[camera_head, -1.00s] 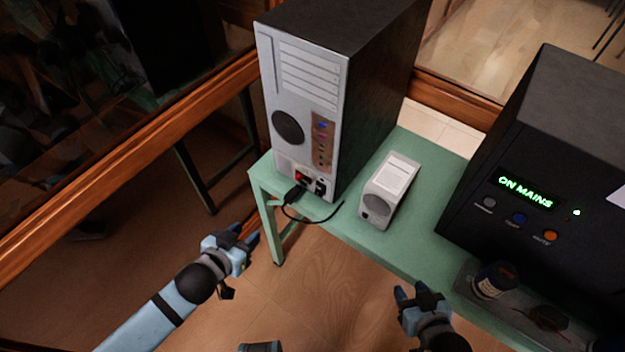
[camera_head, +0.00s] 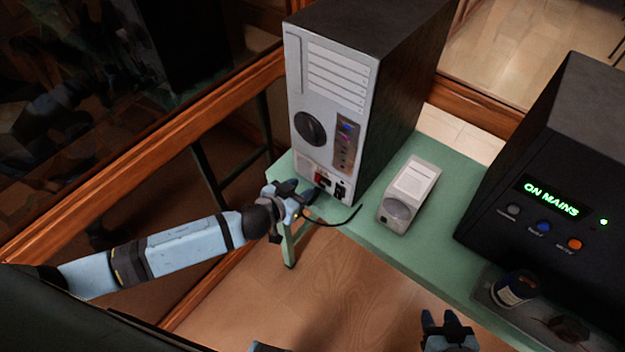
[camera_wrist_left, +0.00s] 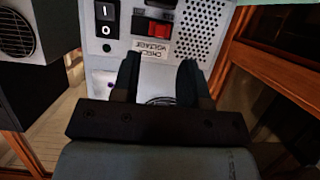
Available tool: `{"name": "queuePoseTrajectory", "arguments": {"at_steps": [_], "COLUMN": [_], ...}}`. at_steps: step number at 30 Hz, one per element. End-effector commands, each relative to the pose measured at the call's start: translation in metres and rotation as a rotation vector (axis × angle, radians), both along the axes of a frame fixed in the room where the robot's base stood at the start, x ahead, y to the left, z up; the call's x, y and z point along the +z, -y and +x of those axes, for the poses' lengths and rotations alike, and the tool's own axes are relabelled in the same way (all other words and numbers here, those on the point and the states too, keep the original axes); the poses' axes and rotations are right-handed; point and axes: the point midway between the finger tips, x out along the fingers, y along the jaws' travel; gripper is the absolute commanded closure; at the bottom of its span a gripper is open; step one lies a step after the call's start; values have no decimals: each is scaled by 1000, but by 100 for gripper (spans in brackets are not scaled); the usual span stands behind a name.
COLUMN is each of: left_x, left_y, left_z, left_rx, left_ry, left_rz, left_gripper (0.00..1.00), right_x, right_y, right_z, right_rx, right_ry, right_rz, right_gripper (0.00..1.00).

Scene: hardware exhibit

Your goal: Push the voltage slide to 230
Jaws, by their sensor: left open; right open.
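The red voltage slide (camera_head: 321,180) sits low on the rear panel of the grey computer tower (camera_head: 325,75). In the left wrist view the red slide (camera_wrist_left: 158,29) shows above a "check voltage" label, just beyond the fingertips; I cannot read its setting. My left gripper (camera_head: 296,189) is close in front of the lower panel. In the left wrist view its two fingers (camera_wrist_left: 158,75) stand apart with nothing between them, below the slide. My right gripper (camera_head: 446,320) is open and empty at the bottom, off the table's front edge.
A black rocker switch (camera_wrist_left: 107,18) is left of the slide in the left wrist view. A black cable (camera_head: 335,220) lies on the green table (camera_head: 385,240). A small white box (camera_head: 408,195) and a black "ON MAINS" unit (camera_head: 545,160) stand to the right.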

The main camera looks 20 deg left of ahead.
Motion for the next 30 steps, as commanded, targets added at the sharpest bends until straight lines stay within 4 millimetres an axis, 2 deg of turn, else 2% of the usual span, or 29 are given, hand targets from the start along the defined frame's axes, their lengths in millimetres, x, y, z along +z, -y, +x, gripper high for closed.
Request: {"name": "queuePoseTrajectory", "arguments": {"at_steps": [3,9,21,22,27,30], "left_x": [-7,-18,-22,-22,-22,-22], "left_y": [8,16,18,18,18,18], "left_z": [22,43,50,50,49,49], "left_rx": [0,0,-1,-1,-1,-1], "left_ry": [2,1,-1,-1,-1,-1], "left_rz": [-1,1,0,0,0,0], "left_gripper": [60,60,60,64,100,100], "right_x": [3,4,2,2,2,3], "right_y": [-1,-2,-3,-3,-3,-3], "right_z": [0,-1,-2,-2,-2,-2], "right_rx": [-1,-1,0,0,0,1], "right_ry": [0,-2,-7,-7,-7,-7], "right_rz": [1,4,6,6,6,5], "right_gripper": [57,57,57,57,57,57]}}
